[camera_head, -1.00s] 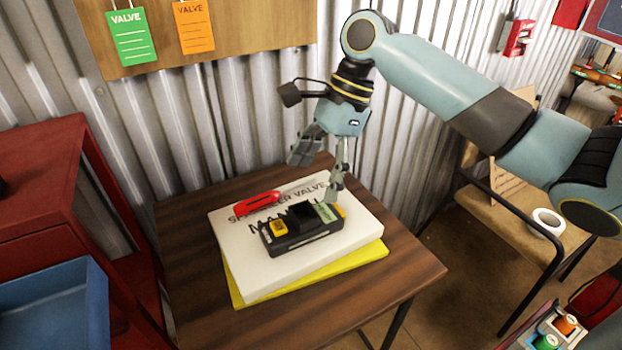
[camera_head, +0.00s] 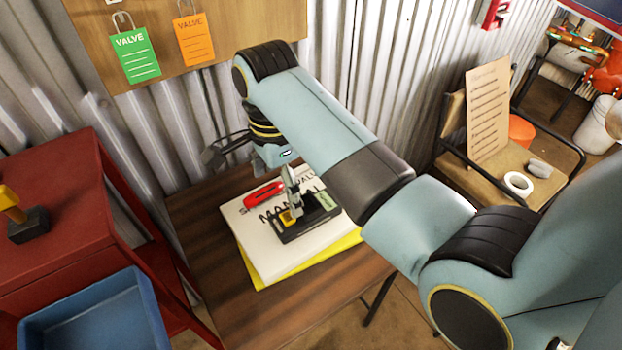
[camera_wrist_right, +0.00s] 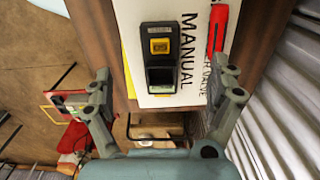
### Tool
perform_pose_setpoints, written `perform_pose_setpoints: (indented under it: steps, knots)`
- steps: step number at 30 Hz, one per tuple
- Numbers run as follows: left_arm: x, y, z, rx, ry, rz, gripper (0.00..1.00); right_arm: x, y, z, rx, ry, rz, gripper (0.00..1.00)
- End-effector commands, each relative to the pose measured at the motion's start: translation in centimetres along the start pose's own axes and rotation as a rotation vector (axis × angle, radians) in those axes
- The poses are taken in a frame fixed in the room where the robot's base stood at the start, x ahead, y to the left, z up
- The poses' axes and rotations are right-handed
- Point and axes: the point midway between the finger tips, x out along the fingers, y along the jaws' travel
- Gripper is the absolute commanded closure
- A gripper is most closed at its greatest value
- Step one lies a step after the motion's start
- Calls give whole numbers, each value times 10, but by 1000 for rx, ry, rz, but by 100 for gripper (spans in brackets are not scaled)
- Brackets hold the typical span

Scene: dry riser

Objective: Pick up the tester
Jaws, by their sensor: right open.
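The tester (camera_head: 310,226) is a black box with a yellow part at one end, a dark middle and a green part at the other. It lies on the white manual (camera_head: 262,240). In the right wrist view the tester (camera_wrist_right: 160,77) lies between the spread fingers, with its yellow part farther from the wrist. My right gripper (camera_head: 292,196) is open over the tester, and its finger hides part of it in the head view. The fingers (camera_wrist_right: 164,84) stand apart on both sides with nothing held. Contact cannot be told. My left gripper is not in view.
A yellow book (camera_head: 275,274) lies under the manual on the wooden table (camera_head: 225,290). The corrugated wall (camera_head: 180,125) stands close behind. A red cabinet (camera_head: 60,215) and blue bin (camera_head: 95,320) are at left.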

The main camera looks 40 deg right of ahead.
Motion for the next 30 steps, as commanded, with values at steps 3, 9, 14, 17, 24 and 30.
perform_pose_setpoints:
  steps: [3,9,14,17,24,30]
  knots:
    - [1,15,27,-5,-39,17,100,19,1,-1,0,2,6,10]
    - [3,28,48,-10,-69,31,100,50,0,-2,1,2,3,10]
    - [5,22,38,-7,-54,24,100,62,1,-2,1,2,3,10]
    - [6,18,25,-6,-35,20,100,77,1,-2,1,2,4,10]
    - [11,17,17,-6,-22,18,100,106,0,-2,2,1,2,10]
    - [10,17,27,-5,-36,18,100,107,0,-2,3,0,0,10]
